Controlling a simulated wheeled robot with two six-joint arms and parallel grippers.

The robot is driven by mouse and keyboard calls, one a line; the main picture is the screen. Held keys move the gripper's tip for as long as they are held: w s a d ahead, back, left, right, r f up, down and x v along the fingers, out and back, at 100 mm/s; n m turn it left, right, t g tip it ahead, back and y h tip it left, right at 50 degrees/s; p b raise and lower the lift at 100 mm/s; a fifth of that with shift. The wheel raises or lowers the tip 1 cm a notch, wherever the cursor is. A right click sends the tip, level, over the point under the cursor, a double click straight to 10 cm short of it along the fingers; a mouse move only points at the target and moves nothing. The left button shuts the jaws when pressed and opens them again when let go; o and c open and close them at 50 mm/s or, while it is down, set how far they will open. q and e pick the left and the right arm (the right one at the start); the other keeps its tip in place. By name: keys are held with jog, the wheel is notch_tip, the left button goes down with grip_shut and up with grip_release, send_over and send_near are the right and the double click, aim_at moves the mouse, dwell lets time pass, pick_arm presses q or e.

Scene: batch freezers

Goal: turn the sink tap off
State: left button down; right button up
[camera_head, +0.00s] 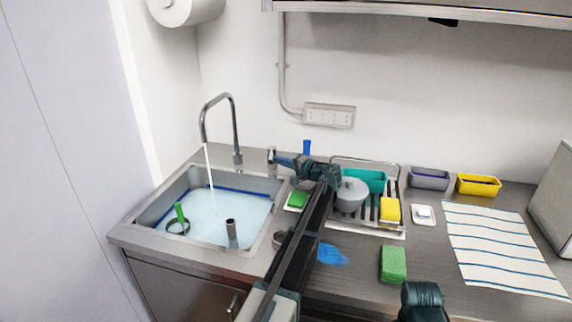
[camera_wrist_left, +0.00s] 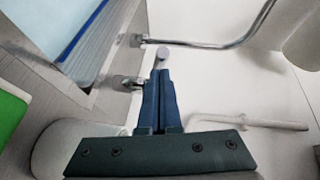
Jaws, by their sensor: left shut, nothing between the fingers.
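The tap's curved metal spout (camera_head: 236,125) rises at the sink's back edge, and a stream of water (camera_head: 209,180) falls from it into the sink (camera_head: 150,213). A small metal lever (camera_head: 271,155) stands right of the spout base. My left gripper (camera_head: 277,160) is shut and empty, its fingertips close beside the lever. I cannot tell whether fingers and knob touch. My right gripper's fingers are out of view.
The sink holds water, a green-handled item (camera_head: 181,215) and an upright metal tube (camera_head: 231,232). Right of my left arm stand a dish rack (camera_head: 392,233) with a grey pot (camera_head: 351,194), a yellow sponge (camera_head: 390,210) and a green sponge (camera_head: 393,263). A striped cloth (camera_head: 500,246) lies further right.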

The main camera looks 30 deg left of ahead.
aim_at(270, 162)
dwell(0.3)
pick_arm(q)
jog(key=s+a+m+t, duration=0.1)
jog(key=s+a+m+t+h, duration=0.1)
jog(key=a+t, duration=0.1)
jog(key=shift+s+a, duration=0.15)
jog(key=shift+s, duration=0.2)
jog(key=shift+a, duration=0.35)
